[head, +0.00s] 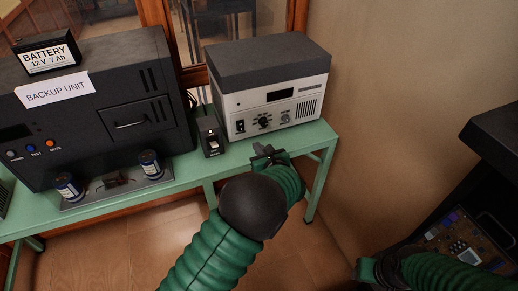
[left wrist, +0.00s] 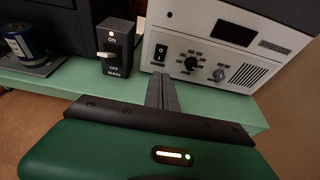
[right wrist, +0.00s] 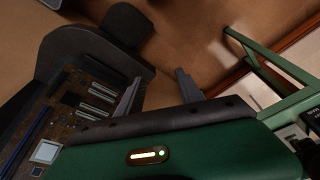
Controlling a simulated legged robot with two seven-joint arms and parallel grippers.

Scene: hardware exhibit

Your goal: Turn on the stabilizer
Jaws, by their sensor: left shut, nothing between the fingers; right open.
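The stabilizer is probably the grey-white unit (head: 275,95) with a dark top, at the right end of the green table. Its front has a dark display, knobs and a black rocker switch (left wrist: 161,52). To its left stands a small black box (head: 210,135) with a white lever, marked ON, OFF and MAIN in the left wrist view (left wrist: 117,45). I cannot tell either switch's position. My left gripper (head: 264,151) is shut and empty, just in front of the unit's face, below the rocker switch and apart from it. My right gripper (right wrist: 158,85) is open and empty, low at the right.
A black backup unit (head: 90,115) with a battery (head: 47,56) on top fills the table's left side. Two blue cylinders stand on a plate (head: 120,186) before it. The green table's (head: 185,170) front edge runs below my left gripper.

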